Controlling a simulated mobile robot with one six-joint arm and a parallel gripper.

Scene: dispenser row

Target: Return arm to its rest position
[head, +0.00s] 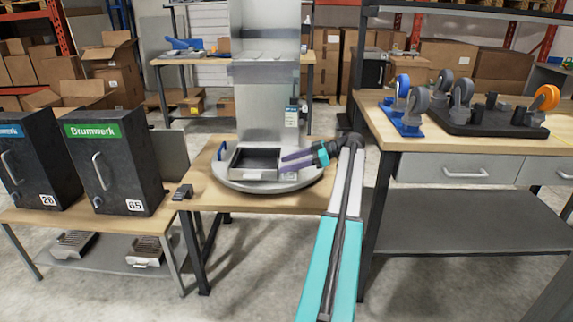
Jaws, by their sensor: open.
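My arm (332,262) reaches forward from the bottom of the head view, in teal and white. My gripper (284,163) points left from the arm's end, with dark purple-grey fingers. It is open and empty. It is over the right side of a round grey base plate (312,178), just right of a dark square tray (255,175). From this angle I cannot tell its exact height above the plate. A tall grey metal column (266,105) rises behind the tray.
Black Brumwerk cabinets (128,160) stand on a low bench at left. A small dark block (183,192) lies on the middle table's left edge. At right, a workbench (440,145) holds casters on a blue bracket and a black board (500,128). Shelves and cardboard boxes fill the back.

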